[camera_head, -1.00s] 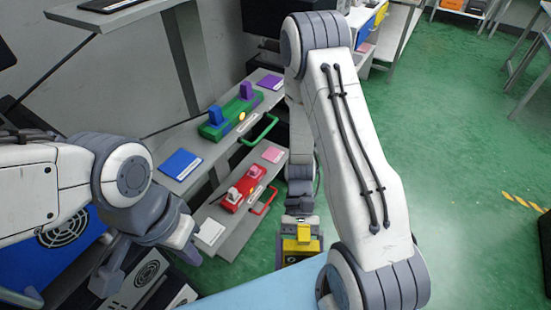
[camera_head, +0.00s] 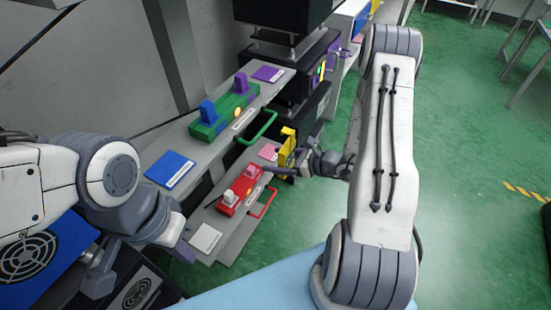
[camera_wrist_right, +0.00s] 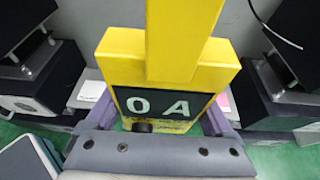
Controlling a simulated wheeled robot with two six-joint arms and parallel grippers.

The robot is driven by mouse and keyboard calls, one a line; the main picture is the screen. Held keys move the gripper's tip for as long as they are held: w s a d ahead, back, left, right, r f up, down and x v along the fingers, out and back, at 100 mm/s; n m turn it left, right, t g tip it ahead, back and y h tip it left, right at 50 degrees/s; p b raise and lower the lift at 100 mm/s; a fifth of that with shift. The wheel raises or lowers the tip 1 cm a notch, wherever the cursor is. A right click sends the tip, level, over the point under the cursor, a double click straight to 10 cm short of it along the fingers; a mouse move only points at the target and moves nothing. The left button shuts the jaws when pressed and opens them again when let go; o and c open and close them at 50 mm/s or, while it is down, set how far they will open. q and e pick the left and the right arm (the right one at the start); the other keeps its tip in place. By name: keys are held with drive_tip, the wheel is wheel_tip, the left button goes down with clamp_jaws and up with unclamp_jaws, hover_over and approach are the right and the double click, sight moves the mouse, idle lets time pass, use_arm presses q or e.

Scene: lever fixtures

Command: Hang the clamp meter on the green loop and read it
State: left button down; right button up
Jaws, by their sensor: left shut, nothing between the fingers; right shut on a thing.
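The yellow clamp meter (camera_head: 286,147) is held by my right gripper (camera_head: 287,166), to the right of the green loop (camera_head: 259,128) and apart from it. In the right wrist view the meter (camera_wrist_right: 115,72) fills the middle, between the purple fingers. Its dark display (camera_wrist_right: 165,104) reads "0 A". The green loop sticks out from the front of the upper shelf, beside the green base (camera_head: 222,118) with two levers, one blue and one purple. My left gripper (camera_head: 181,249) is shut and empty at the lower left, partly hidden by its own arm.
A red fixture (camera_head: 241,186) with a pale lever and a red loop (camera_head: 265,203) sits on the lower shelf, close to my right gripper. Blue (camera_head: 170,167), purple and pink plates lie on the shelves. Dark equipment stands behind; green floor is open to the right.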

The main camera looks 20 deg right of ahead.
drive_tip(key=w+a+f, duration=0.1)
drive_tip(key=w+a, duration=0.3)
drive_tip(key=w, duration=0.2)
drive_tip(key=shift+w+a+b, duration=0.2)
drive_tip(key=shift+a+b, duration=0.1)
drive_tip(key=shift+b, duration=0.1)
idle(0.4)
drive_tip(key=o, duration=1.5)
